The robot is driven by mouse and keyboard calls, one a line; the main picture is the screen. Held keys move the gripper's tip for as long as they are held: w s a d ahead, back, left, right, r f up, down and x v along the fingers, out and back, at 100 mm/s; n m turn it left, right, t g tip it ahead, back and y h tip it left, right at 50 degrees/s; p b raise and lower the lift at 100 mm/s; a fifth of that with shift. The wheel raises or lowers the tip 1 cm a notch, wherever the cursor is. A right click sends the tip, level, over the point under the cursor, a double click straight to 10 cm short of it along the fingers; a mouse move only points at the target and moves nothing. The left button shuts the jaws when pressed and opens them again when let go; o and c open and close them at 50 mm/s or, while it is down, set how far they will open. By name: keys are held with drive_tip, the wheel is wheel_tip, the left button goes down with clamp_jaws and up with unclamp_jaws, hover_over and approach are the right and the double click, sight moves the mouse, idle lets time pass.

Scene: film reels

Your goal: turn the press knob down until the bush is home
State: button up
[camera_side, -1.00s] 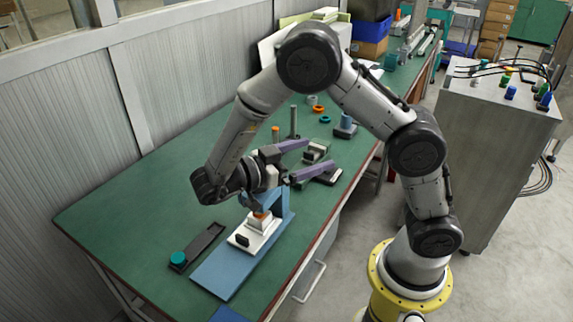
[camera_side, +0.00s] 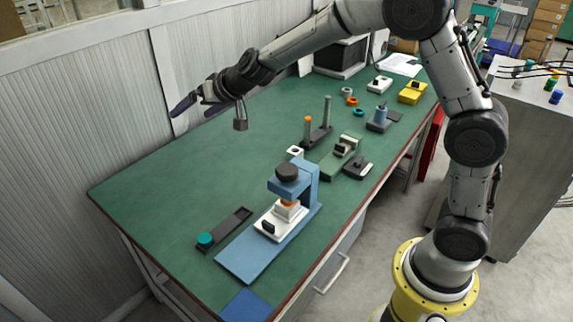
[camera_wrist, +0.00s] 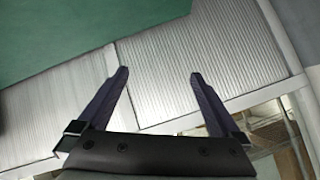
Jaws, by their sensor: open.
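The blue press (camera_side: 305,190) stands on the green bench with its dark round knob (camera_side: 286,171) on top. Under the knob, an orange bush (camera_side: 289,202) shows above a white block on the white fixture (camera_side: 277,221). Whether the press ram touches the bush, and how deep the bush sits, is too small to tell. My gripper (camera_side: 190,106) is up and to the left of the press, clear of the knob, near the wall side. Its purple fingers are apart and empty in the wrist view (camera_wrist: 158,75), which shows wall panels and a bench corner, not the press.
A dark tray (camera_side: 225,228) with a teal cap lies left of the press. Behind it stand a two-post stand (camera_side: 318,130), a green fixture (camera_side: 342,155) and small rings. The grey ribbed wall (camera_side: 80,110) is close to my gripper. The bench's left part is clear.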

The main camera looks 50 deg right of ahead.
drive_tip(key=s+n+g+y, duration=0.1)
drive_tip(key=s+n+g, duration=0.4)
drive_tip(key=s, duration=0.2)
drive_tip(key=n+g+h, duration=0.3)
drive_tip(key=g, duration=0.2)
approach(287, 168)
wheel_tip(287, 168, down, 9)
drive_tip(key=shift+w+r, duration=0.1)
drive_tip(key=shift+w, duration=0.05)
drive_tip(key=c, duration=1.4)
drive_tip(key=shift+o, duration=0.2)
drive_tip(key=shift+m, duration=0.7)
drive_tip(key=o, duration=1.4)
drive_tip(key=shift+c, duration=0.2)
